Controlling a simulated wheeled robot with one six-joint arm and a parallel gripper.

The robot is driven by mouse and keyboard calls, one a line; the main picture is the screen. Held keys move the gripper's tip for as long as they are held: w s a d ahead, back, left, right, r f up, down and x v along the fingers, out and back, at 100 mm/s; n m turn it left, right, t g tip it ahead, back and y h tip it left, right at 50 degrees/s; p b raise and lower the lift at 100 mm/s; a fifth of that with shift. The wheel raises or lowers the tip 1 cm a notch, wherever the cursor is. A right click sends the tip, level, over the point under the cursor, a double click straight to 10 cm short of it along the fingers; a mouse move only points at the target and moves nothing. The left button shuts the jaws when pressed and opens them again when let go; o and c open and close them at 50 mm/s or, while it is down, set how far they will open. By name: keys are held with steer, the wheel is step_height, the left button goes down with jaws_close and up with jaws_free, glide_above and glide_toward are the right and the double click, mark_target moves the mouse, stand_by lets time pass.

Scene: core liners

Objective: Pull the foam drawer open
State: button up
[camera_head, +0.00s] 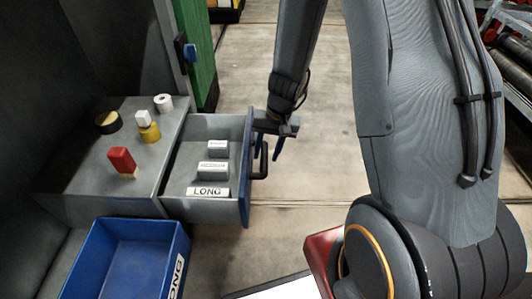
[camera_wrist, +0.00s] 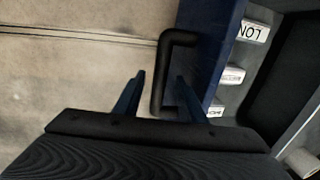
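The drawer (camera_head: 176,190) stands out from the grey cabinet, open, with a blue front (camera_head: 247,190) and a black bar handle (camera_head: 264,160). Inside are grey blocks with white labels (camera_head: 213,171) and a white "LONG" label (camera_head: 208,192). My gripper (camera_head: 268,146) is at the handle. In the wrist view the blue fingers of my gripper (camera_wrist: 158,92) are apart, with the handle (camera_wrist: 157,75) between them and a visible gap on the left side. Whether the right finger touches the handle is unclear. The blue front (camera_wrist: 215,45) also shows there.
On the cabinet top (camera_head: 90,165) stand a red block (camera_head: 121,160), a yellow piece (camera_head: 149,132), a white roll (camera_head: 163,103) and a dark ring (camera_head: 108,122). A blue bin (camera_head: 125,228) is in front of the cabinet.

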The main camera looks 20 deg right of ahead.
step_height(320, 180, up, 6)
steer(key=d+p, duration=0.1)
steer(key=p, duration=0.2)
steer(key=shift+s+d+r, duration=0.15)
steer(key=shift+s+r, duration=0.05)
